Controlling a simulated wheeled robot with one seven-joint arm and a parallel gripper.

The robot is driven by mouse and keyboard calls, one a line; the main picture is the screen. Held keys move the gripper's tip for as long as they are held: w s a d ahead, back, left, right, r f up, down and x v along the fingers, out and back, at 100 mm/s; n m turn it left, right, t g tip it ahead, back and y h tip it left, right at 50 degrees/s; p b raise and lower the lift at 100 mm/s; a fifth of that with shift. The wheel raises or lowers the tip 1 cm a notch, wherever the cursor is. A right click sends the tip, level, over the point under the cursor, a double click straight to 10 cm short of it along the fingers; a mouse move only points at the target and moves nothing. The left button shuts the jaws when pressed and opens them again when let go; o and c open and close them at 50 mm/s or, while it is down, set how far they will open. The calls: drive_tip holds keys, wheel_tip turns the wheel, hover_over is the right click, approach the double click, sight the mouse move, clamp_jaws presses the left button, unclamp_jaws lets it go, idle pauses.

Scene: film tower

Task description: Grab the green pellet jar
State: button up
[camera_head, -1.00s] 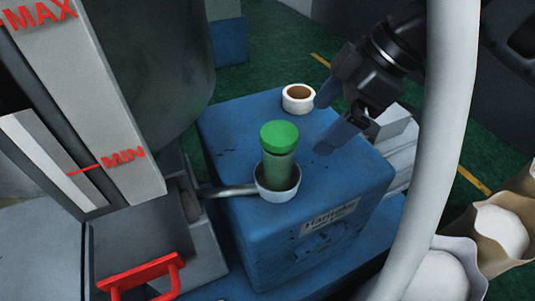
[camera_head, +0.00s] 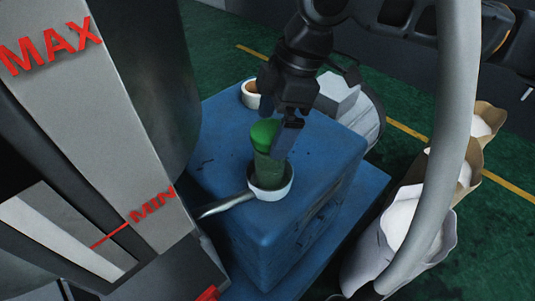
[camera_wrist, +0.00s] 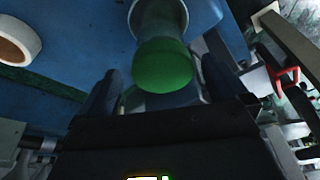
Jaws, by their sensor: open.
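The green pellet jar (camera_head: 268,168) has a bright green lid and stands upright in a white ring-shaped holder (camera_head: 284,191) on the blue block (camera_head: 325,163). My gripper (camera_head: 277,125) is at the jar's top, partly covering it in the head view. In the wrist view the jar's green lid (camera_wrist: 162,65) lies between the two dark fingers of my open gripper (camera_wrist: 160,85), with a gap on each side. Whether either finger touches the jar cannot be told.
A roll of tape (camera_head: 250,95) lies on the block behind my gripper. A grey panel with MAX and MIN marks (camera_head: 100,110) stands close at left. A pale curved pipe (camera_head: 445,150) and several open sacks (camera_head: 412,222) are at right.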

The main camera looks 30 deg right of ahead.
sight(269, 174)
drive_tip(key=x, duration=0.4)
drive_tip(key=shift+s+a, duration=0.1)
drive_tip(key=shift+a, duration=0.05)
drive_tip(key=shift+c, duration=0.3)
drive_tip(key=c, duration=1.2)
